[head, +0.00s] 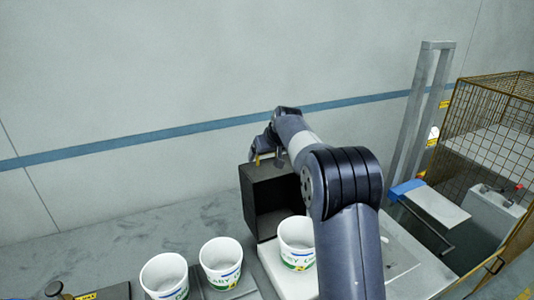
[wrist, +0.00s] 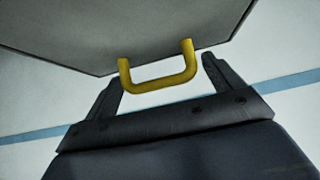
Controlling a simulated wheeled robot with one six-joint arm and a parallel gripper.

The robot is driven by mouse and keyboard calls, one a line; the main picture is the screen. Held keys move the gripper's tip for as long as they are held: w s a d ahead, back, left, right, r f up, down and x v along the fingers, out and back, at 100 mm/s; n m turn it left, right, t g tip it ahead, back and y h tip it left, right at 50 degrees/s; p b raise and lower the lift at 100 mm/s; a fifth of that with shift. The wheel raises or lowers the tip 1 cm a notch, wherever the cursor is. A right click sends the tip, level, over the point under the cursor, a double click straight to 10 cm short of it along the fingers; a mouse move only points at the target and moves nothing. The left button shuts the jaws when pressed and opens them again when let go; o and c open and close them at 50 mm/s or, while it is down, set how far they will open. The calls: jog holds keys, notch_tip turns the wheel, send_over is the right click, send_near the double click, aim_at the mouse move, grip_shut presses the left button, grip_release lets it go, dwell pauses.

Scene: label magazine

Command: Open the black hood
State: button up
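The black hood (head: 262,181) is a dark box on the work surface in the head view, left of my forearm. An opening with a dark interior shows on its near side. A yellow U-shaped handle (wrist: 160,84) sticks out from a grey panel (wrist: 130,25) in the wrist view. A bit of yellow also shows at the hood's top in the head view. My gripper (wrist: 164,82) is open, its two dark fingers apart on either side of the handle. I cannot tell whether they touch it. My arm hides the hood's right part.
White cups with green and blue print stand in front: one at the hood's opening (head: 297,243), two further left (head: 221,263), (head: 164,276). A grey post (head: 425,120) and a brown wire cage (head: 495,125) stand at the right. The surface left of the hood is mostly clear.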

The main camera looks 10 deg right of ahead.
jog(key=b+v, duration=0.3)
jog(key=v, duration=0.7)
jog(key=shift+s+d+r, duration=0.1)
jog(key=shift+s+r, duration=0.1)
jog(key=shift+r, duration=0.15)
jog(key=p+x, duration=0.3)
jog(key=x, duration=0.8)
jog(key=shift+s, duration=0.1)
jog(key=shift+s+r, duration=0.1)
jog(key=shift+s, duration=0.1)
jog(key=shift+w, duration=0.15)
